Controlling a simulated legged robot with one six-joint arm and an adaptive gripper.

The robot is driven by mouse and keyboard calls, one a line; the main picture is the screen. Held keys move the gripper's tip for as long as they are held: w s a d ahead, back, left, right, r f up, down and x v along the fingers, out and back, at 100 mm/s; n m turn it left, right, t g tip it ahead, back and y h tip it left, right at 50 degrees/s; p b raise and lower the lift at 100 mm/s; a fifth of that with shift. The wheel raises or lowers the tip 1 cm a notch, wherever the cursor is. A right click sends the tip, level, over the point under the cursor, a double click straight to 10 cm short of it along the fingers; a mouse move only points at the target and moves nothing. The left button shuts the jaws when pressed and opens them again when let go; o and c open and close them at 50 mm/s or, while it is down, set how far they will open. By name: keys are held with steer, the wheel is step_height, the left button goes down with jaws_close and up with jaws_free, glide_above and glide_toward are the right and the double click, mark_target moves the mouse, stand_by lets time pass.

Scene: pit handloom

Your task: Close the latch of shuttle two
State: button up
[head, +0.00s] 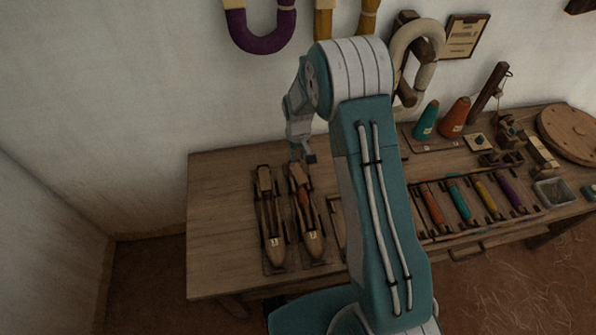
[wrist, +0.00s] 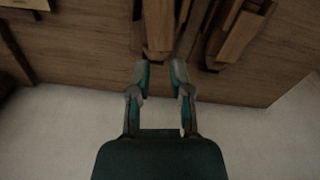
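Two wooden shuttles lie side by side on the left of the bench in the head view, the left shuttle (head: 270,215) and the right shuttle (head: 307,218), which holds an orange bobbin. Each has a small pale label near its front end, too small to read surely. My gripper (head: 304,158) is above the back end of the right shuttle. In the wrist view my gripper (wrist: 160,70) is open, with a gap between its fingertips and nothing held. A wooden shuttle end (wrist: 159,40) lies just beyond the fingertips. The latch position cannot be made out.
The other shuttle (wrist: 236,38) lies close to the right in the wrist view. A rack of coloured bobbins (head: 432,205), cones (head: 455,117) and a round wooden disc (head: 570,133) stand further right. The bench's left end (head: 218,215) is clear. The wall is close behind.

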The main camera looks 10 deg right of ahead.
mark_target(298, 173)
step_height(298, 173, down, 9)
steer(key=shift+r, duration=0.15)
jaws_close()
